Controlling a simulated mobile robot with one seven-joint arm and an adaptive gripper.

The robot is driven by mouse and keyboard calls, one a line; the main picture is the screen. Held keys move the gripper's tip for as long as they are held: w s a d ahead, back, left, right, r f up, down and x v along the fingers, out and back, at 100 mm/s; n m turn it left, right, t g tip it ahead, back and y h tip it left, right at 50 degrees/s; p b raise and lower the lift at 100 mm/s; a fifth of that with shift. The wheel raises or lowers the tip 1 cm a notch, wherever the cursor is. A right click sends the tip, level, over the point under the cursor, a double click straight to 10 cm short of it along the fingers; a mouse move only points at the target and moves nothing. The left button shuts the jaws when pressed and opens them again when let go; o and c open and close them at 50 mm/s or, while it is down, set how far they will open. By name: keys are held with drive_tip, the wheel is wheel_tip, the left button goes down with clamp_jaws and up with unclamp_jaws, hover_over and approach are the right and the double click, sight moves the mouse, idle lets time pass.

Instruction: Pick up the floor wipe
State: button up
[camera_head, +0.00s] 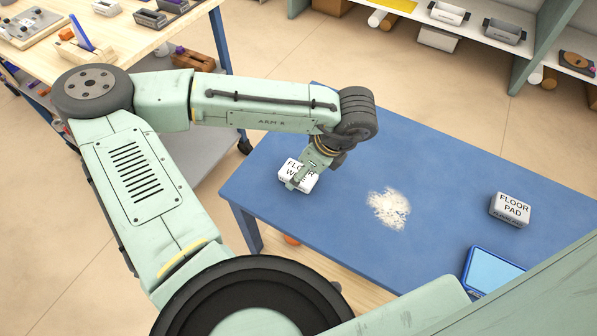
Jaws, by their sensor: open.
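The floor wipe (309,187) is a white block with dark lettering, partly covered by my gripper. It lies near the left end of the blue table (262,205). My gripper (296,184) points down over the floor wipe, with its fingers at the block's near-left side and top. The jaws are open. I cannot tell whether the fingers touch the block, since the gripper hides part of it and its lettering.
A pale powdery patch (389,208) lies on the table right of the floor wipe. A similar white block, the floor pad (510,209), sits farther right. A blue-topped tray (492,274) is at the near right. A wooden workbench (150,35) stands at the upper left.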

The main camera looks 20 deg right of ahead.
drive_tip(key=shift+x, duration=0.95)
drive_tip(key=c, duration=1)
drive_tip(key=shift+r, duration=0.15)
drive_tip(key=shift+c, duration=0.2)
